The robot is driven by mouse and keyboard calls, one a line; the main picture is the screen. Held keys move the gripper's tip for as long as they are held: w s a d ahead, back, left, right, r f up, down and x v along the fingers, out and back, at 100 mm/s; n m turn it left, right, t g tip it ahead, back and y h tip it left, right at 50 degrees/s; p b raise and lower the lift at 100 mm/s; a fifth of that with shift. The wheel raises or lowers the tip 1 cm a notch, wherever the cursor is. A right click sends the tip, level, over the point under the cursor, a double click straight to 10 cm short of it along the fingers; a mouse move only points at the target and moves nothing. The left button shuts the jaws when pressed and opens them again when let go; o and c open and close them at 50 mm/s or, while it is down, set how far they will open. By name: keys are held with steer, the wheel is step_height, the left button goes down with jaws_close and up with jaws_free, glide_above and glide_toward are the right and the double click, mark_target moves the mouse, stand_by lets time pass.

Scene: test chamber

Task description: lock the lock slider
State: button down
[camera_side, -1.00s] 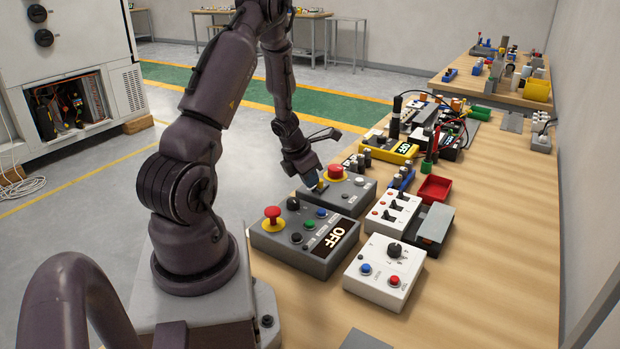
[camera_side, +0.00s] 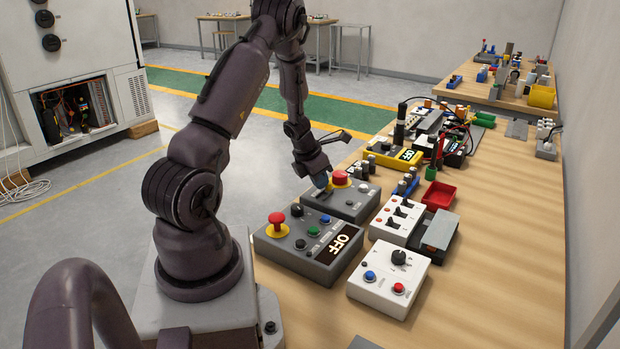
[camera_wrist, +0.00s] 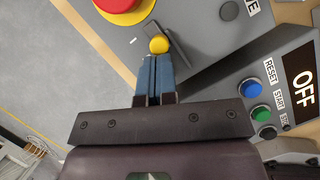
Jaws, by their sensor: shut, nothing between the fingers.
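The lock slider is on a grey control box (camera_side: 350,210), which also carries a big red button (camera_side: 341,178) on a yellow base. In the wrist view, the slider's yellow knob (camera_wrist: 159,45) sits beside a dark grey strip (camera_wrist: 178,48), and the red button (camera_wrist: 118,5) is at the upper left. My gripper (camera_wrist: 156,58) has its blue fingers shut together, with nothing between them. Their tips are right at the knob's near side; I cannot tell whether they touch it. In the side view, my gripper (camera_side: 321,183) is low over the box's left part, and the knob is hard to make out.
A second grey box (camera_side: 308,250) with a red button and an OFF display stands nearer. White switch boxes (camera_side: 385,295), a red tray (camera_side: 439,195) and a yellow meter (camera_side: 395,157) crowd the right and back. The table's right side is clear.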

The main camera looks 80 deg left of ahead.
steer(key=s, duration=0.2)
steer(key=s+d, duration=0.1)
steer(key=s, duration=0.1)
steer(key=shift+s+d, duration=0.1)
steer(key=v, duration=1)
steer(key=shift+w, duration=0.25)
steer(key=d+r+n, duration=0.6)
steer(key=d+n, duration=0.4)
steer(key=d+r+n+t+h, duration=0.1)
steer(key=d+r+n, duration=0.5)
steer(key=d+n, duration=0.5)
steer(key=d+r+n, duration=0.6)
steer(key=d+n, duration=0.5)
steer(key=shift+w+d, duration=0.2)
steer(key=shift+w, duration=0.05)
